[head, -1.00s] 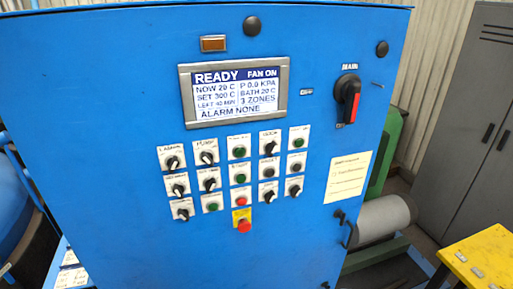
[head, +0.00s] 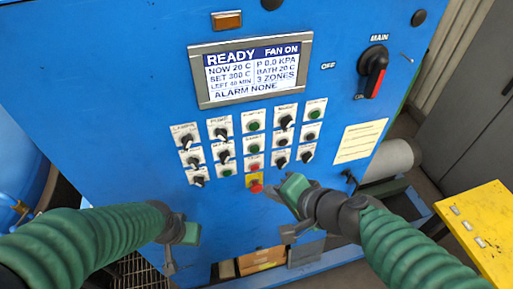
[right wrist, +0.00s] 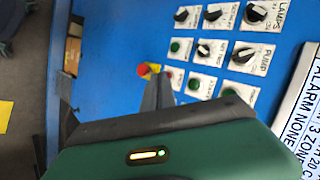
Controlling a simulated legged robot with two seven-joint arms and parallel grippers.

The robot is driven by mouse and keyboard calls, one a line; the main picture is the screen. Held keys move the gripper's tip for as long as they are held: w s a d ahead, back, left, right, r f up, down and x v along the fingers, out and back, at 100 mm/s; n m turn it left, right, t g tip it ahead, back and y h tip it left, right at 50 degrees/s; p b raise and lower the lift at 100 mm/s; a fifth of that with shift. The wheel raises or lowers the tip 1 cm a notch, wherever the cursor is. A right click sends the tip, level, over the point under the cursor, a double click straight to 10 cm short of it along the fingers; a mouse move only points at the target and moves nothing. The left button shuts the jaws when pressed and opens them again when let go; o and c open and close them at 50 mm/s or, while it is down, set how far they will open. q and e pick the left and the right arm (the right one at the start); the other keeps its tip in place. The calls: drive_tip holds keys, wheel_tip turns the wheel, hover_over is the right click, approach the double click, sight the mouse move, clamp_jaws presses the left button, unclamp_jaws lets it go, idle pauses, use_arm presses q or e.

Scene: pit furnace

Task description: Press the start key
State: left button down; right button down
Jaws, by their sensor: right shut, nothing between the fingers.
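The blue control panel (head: 110,110) faces me with rows of knobs and round buttons under its display. Green buttons (head: 252,126) and a red button (head: 254,167) are in the middle column; their labels are too small to read, so I cannot tell which is the start key. A red mushroom button on a yellow plate (head: 256,186) sits below them. My right gripper (head: 281,193) is shut and empty, just right of the mushroom button. Its shut fingers (right wrist: 158,92) point toward that button (right wrist: 143,69) in the right wrist view. My left gripper (head: 169,258) hangs low left; its jaws are unclear.
The display (head: 250,70) reads READY, FAN ON, ALARM NONE. A MAIN rotary switch (head: 373,70) is at upper right. A yellow table (head: 480,235) stands at lower right, beside a grey cabinet (head: 465,110). Knobs crowd closely around the buttons.

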sight(255, 149)
use_arm(q)
drive_tip(key=shift+w+r+p, duration=0.3)
drive_tip(key=shift+w+p, duration=0.05)
drive_tip(key=shift+p, duration=0.1)
use_arm(e)
drive_tip(key=w+a, duration=0.2)
drive_tip(key=w, duration=0.7)
drive_tip(key=shift+w+a+f, duration=0.15)
drive_tip(key=shift+a, duration=0.25)
use_arm(q)
drive_tip(key=shift+a, duration=0.1)
use_arm(e)
drive_tip(key=shift+a, duration=0.1)
idle(0.9)
drive_tip(key=shift+w+a, duration=0.1)
drive_tip(key=shift+w, duration=0.2)
